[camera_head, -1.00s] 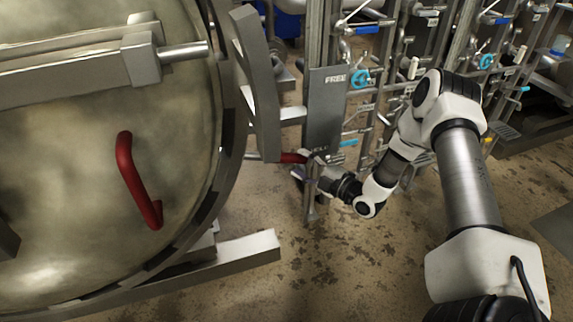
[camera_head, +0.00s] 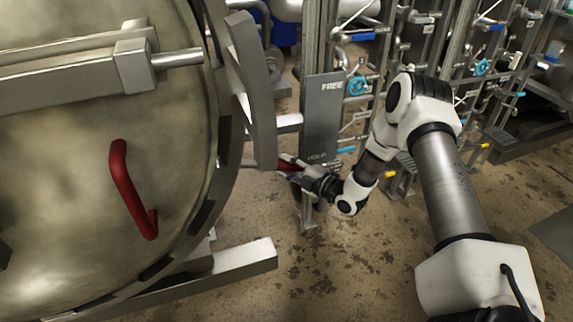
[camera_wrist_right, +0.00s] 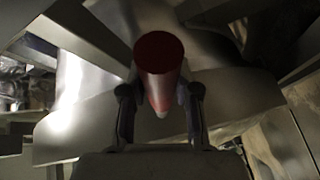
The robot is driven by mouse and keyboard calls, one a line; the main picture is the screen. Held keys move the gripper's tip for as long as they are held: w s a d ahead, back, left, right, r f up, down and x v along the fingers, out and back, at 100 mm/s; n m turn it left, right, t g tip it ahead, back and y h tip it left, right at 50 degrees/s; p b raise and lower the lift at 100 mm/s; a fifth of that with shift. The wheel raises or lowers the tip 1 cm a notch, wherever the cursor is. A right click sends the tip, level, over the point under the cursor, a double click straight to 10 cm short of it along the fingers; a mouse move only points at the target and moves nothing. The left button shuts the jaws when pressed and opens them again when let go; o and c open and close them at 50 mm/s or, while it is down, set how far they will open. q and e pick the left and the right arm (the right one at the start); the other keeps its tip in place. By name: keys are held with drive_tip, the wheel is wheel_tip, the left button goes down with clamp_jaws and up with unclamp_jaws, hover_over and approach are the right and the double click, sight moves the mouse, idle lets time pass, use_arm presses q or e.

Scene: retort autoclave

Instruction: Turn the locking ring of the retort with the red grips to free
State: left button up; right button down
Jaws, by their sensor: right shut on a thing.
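The retort door (camera_head: 60,130) fills the left of the head view, with its locking ring (camera_head: 228,130) along its right edge. A grey metal arm (camera_head: 252,90) stands at the ring's edge. A red grip (camera_head: 286,164) sticks out to the right at its lower end. My right gripper (camera_head: 290,168) is shut on this red grip from the right. In the right wrist view the red grip (camera_wrist_right: 158,60) lies between the two fingers of my right gripper (camera_wrist_right: 160,96). My left gripper is not in view.
A grey plate (camera_head: 321,120) reads FREE at its top; its lower word is small. It stands on a post just behind my right gripper. A red handle (camera_head: 128,190) sits on the door. Pipe racks with blue valves (camera_head: 357,86) stand behind.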

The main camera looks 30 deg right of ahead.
drive_tip(key=d+r+n+p, duration=0.1)
drive_tip(key=d+r+p, duration=0.1)
drive_tip(key=r+p, duration=0.8)
drive_tip(key=d+r+n+g+p, duration=0.1)
drive_tip(key=d+r+p, duration=0.1)
drive_tip(key=r+p, duration=0.8)
drive_tip(key=shift+s+d+r+h, duration=0.15)
drive_tip(key=shift+d+r+h, duration=0.15)
drive_tip(key=shift+d+r, duration=0.15)
drive_tip(key=c, duration=1.1)
unclamp_jaws()
drive_tip(key=shift+o, duration=1.4)
drive_tip(key=shift+s+a+r, duration=0.1)
drive_tip(key=shift+a+r, duration=0.05)
drive_tip(key=shift+s, duration=0.1)
drive_tip(key=shift+s, duration=0.1)
